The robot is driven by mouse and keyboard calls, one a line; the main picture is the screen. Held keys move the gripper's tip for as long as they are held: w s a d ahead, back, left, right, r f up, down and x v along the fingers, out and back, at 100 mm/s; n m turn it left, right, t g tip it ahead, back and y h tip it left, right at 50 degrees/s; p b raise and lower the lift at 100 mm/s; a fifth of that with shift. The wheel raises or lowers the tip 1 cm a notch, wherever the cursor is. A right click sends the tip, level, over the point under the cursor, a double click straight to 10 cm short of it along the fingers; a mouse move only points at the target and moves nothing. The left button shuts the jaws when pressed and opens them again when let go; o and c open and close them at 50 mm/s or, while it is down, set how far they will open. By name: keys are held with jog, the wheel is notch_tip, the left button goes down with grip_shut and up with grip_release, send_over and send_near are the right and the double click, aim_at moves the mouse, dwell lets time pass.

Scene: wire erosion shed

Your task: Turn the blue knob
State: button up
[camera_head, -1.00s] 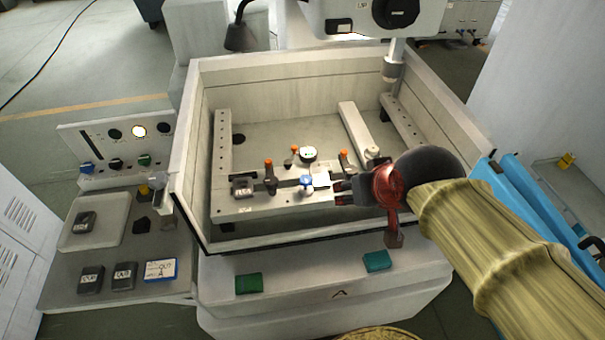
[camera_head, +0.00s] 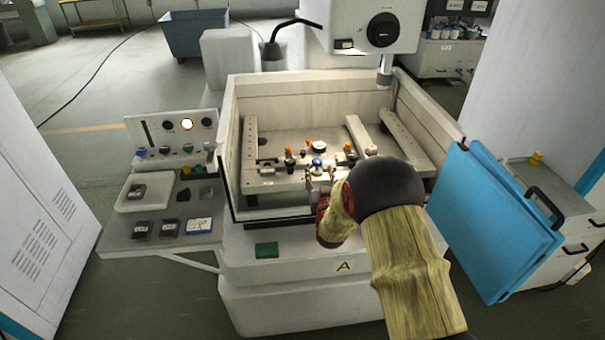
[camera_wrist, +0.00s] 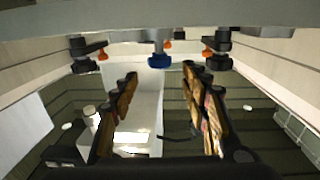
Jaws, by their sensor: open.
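A blue knob (camera_head: 317,163) stands on the fixture rail (camera_head: 283,183) inside the machine's tank. It also shows in the wrist view (camera_wrist: 157,61), top centre, with a blue lobed head. My gripper (camera_wrist: 160,75) is open there, its two fingers apart and nothing held between them. The blue knob appears just beyond the fingertips, roughly in line with the gap; I see no contact. In the head view my forearm and round black wrist joint hide most of the gripper, just in front of the knob. A second, smaller blue knob (camera_head: 140,153) sits on the control panel at left.
Orange-topped clamps (camera_head: 289,157) stand beside the knob, with a round dial (camera_head: 319,147) behind. The tank's pale walls (camera_head: 232,150) surround the fixture. The control panel (camera_head: 172,128) is at left, a blue panel (camera_head: 490,225) at right.

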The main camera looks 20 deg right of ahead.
aim_at(318, 165)
jog(key=shift+s+f, duration=0.2)
jog(key=shift+f, duration=0.05)
jog(key=shift+b+x, duration=0.5)
jog(key=shift+x, duration=3.3)
jog(key=shift+a+r, duration=0.1)
jog(key=shift+c, duration=0.8)
jog(key=c, duration=1)
